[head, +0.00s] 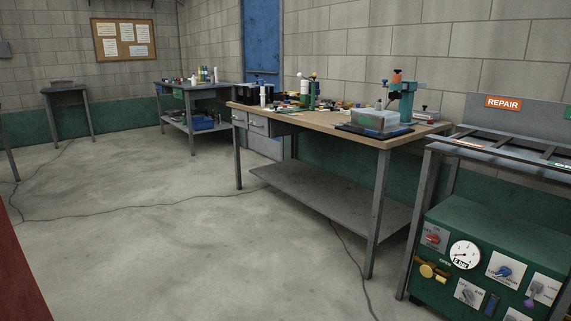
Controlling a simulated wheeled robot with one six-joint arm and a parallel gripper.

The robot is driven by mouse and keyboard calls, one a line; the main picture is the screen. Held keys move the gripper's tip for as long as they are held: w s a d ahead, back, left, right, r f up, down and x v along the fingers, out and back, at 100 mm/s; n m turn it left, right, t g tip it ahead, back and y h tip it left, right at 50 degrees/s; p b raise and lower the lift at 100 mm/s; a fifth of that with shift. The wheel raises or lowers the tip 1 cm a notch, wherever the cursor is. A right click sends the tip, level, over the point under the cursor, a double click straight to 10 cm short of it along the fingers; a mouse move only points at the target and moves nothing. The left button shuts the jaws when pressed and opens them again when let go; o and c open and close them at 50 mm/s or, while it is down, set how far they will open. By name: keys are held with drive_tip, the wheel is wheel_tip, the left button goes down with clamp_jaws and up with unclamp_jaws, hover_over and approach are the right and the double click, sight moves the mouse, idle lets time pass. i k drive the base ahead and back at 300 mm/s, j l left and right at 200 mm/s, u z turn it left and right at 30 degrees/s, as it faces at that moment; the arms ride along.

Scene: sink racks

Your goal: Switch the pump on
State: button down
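A green machine cabinet (480,225) stands at the lower right in the head view, partly under a grey rack and cut by the picture edge. It may be the pump, but no pump label is readable. Its front has a red knob (432,238) on a grey plate, a round white gauge (465,254) and a brass valve (430,270). A blue knob (503,271) and a grey knob (467,295) sit on pale plates. Another plate with a knob (536,288) is at the right. I cannot tell which control is the pump switch. My gripper is not in view.
A long workbench (335,134) with a lower shelf stands left of the cabinet, cluttered with tools. A grey rack (535,160) with a REPAIR sign (503,103) is above the cabinet. Cables (130,210) cross the open concrete floor (170,260). A smaller bench (205,86) stands farther back.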

sight(434, 238)
drive_tip(key=i+l+u, duration=0.1)
drive_tip(key=i+l, duration=0.2)
drive_tip(key=i+l+u, duration=0.1)
drive_tip(key=i+l, duration=0.2)
drive_tip(key=i+l+u, duration=0.1)
drive_tip(key=i+l, duration=0.2)
drive_tip(key=l, duration=0.2)
drive_tip(key=i+l+u, duration=0.1)
drive_tip(key=i+l, duration=0.15)
drive_tip(key=l, duration=0.15)
drive_tip(key=i+l+u, duration=0.1)
drive_tip(key=i+l, duration=0.15)
drive_tip(key=l, duration=0.2)
